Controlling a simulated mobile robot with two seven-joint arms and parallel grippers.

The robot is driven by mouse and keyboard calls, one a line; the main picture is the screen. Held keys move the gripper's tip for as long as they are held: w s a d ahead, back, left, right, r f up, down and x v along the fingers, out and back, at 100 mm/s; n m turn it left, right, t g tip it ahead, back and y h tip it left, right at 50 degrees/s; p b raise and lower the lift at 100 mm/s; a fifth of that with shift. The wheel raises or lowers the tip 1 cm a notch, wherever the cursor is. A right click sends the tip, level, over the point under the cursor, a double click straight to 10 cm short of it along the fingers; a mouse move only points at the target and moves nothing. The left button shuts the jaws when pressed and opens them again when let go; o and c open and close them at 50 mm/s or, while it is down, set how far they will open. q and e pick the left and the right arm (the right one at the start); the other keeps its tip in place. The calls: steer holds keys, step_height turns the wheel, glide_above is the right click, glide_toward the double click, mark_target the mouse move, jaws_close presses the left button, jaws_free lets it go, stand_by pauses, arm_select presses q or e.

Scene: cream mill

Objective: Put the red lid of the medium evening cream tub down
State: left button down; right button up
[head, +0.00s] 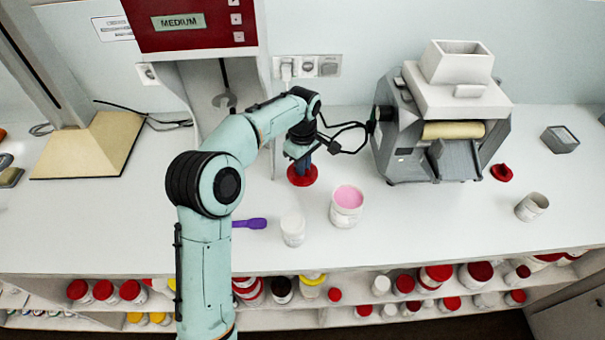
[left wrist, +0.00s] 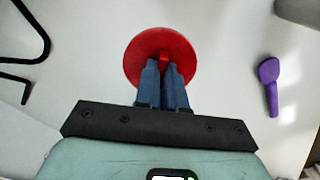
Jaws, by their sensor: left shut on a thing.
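The red lid (head: 302,180) is a round disc with a small raised grip, on or just above the white counter behind the tubs. It also shows in the left wrist view (left wrist: 184,57). My left gripper (head: 301,165) points down at it, and its blue fingers (left wrist: 164,72) are shut on the lid's raised grip. I cannot tell whether the lid touches the counter. An open white tub with pink cream (head: 346,208) stands in front of the lid to the right. My right gripper is not in view.
A small white jar (head: 293,230) and a purple spatula (head: 250,223) are near the front. A grey mill (head: 440,120) stands at the right, with another red lid (head: 502,172) by it. A white cup (head: 532,207) and a grey box (head: 560,139) are farther right.

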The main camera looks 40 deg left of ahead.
arm_select(q)
steer(key=shift+f, duration=1.7)
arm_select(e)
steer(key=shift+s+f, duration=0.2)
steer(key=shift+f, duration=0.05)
arm_select(q)
steer(key=shift+f, duration=0.15)
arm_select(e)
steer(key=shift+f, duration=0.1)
arm_select(q)
steer(key=c, duration=1.2)
jaws_free()
step_height(320, 180, up, 12)
steer(key=shift+r+p, duration=0.15)
steer(key=shift+p, duration=0.75)
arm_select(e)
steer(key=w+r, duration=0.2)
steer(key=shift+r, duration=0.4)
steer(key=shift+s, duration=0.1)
